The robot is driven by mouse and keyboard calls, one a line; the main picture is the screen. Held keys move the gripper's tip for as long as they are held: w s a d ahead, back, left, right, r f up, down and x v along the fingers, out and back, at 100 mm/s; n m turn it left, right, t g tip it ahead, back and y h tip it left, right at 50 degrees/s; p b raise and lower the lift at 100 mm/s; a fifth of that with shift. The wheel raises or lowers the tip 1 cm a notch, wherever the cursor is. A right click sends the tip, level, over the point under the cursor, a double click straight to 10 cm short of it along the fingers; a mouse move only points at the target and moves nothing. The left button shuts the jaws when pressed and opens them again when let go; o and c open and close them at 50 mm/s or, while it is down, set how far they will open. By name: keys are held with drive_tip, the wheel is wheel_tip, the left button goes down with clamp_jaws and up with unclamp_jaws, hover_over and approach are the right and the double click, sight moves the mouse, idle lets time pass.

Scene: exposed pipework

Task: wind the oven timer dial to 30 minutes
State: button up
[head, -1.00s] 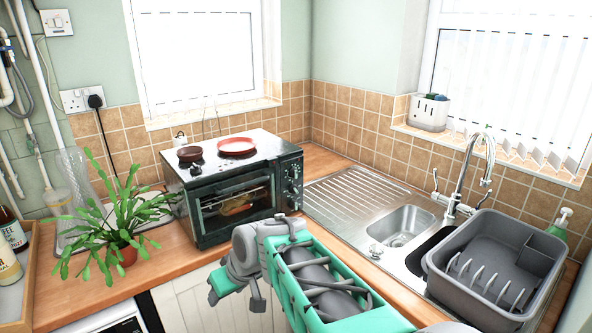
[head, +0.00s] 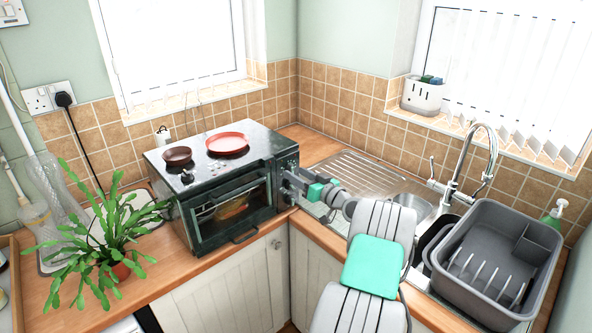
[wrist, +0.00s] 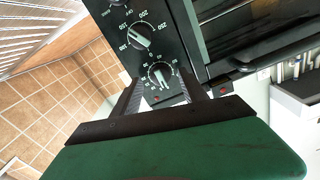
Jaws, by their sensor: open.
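The black oven (head: 230,205) stands on the counter, with its control panel on its right side. In the wrist view, the panel shows white-marked dials in a row. The lowest dial (wrist: 161,77), with a ring of small numbers, appears to be the timer; its exact setting is too small to read. My gripper (wrist: 160,74) is open, with one finger on each side of this dial. I cannot tell whether the fingers touch it. A middle dial (wrist: 141,37) sits just above it. In the head view, my gripper (head: 287,188) is at the panel and hides the lower dials.
A red plate (head: 228,144) and a dark red dish (head: 177,156) lie on the oven top. A potted plant (head: 121,270) stands to the left. The sink (head: 410,205) and a grey dish rack (head: 495,260) are to the right.

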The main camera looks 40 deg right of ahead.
drive_tip(key=shift+w, duration=0.45)
drive_tip(key=shift+a, duration=0.1)
clamp_jaws()
